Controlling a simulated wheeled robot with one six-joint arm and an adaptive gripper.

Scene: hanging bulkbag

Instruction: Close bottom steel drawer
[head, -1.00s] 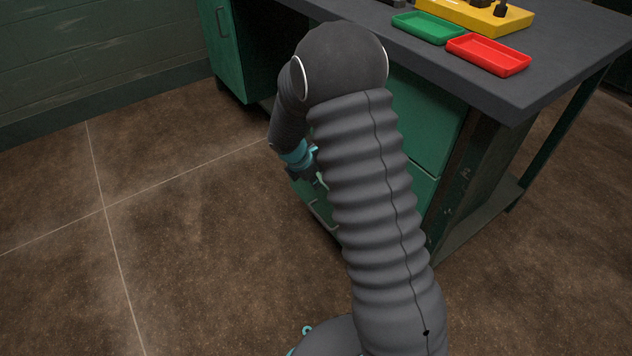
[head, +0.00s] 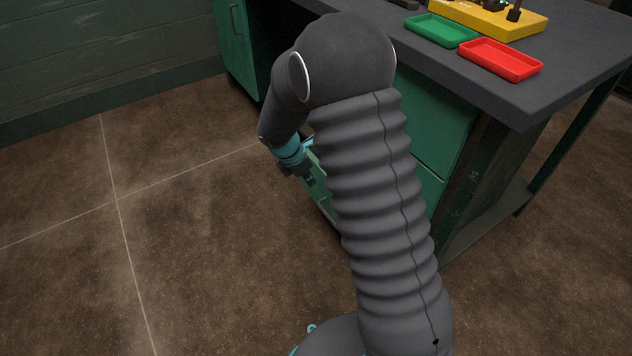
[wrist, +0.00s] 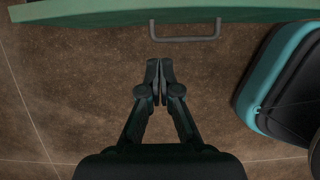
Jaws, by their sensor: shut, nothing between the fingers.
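The green steel drawer front with its grey bar handle (wrist: 186,38) lies along the top of the wrist view. The green front (wrist: 90,14) shows as a narrow band there. In the head view the lower handle (head: 326,208) shows just left of my arm, which hides most of the drawer fronts. My gripper (wrist: 160,72) is shut and empty, its fingertips a little short of the handle and apart from it. In the head view my gripper (head: 311,180) hangs low, above and left of that handle. How far the drawer stands out is hidden.
The grey desk top (head: 500,85) carries a green tray (head: 440,30), a red tray (head: 500,60) and a yellow block (head: 490,17). A green cabinet (head: 237,45) stands at the back left. The brown floor (head: 200,240) to the left is clear.

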